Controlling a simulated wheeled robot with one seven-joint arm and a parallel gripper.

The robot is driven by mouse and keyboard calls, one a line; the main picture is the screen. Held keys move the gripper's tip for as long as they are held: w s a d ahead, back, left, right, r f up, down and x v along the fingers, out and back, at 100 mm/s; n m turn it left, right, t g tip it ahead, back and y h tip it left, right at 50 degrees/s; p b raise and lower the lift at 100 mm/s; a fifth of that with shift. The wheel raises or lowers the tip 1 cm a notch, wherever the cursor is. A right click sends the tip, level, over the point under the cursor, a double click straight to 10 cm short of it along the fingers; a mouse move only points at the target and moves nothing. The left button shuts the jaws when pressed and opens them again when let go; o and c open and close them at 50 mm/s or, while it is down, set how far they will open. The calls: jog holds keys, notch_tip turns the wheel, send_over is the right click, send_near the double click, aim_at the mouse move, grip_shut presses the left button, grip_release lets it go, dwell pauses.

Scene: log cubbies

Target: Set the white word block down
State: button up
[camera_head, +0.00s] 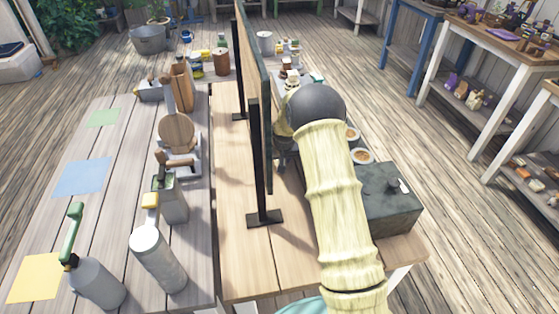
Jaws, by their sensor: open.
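I cannot make out a white word block in this view; it may be hidden behind my arm or the dark upright panel. My gripper (284,158) shows only in part, as a small dark end below the ball-shaped joint of my arm. It is open, close to the right side of the panel, over the wooden table (240,190). My arm and wrist cover much of the table's right part, and I see nothing between the fingers.
The tall panel (252,95) on black feet divides the table. A dark stone-like box (390,205) and small bowls (362,156) stand on the right. A grey plank table (110,165) at left holds bottles, a white cylinder (157,258) and coloured squares. Shelves stand at far right.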

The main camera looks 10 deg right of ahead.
grip_shut()
dwell(0.3)
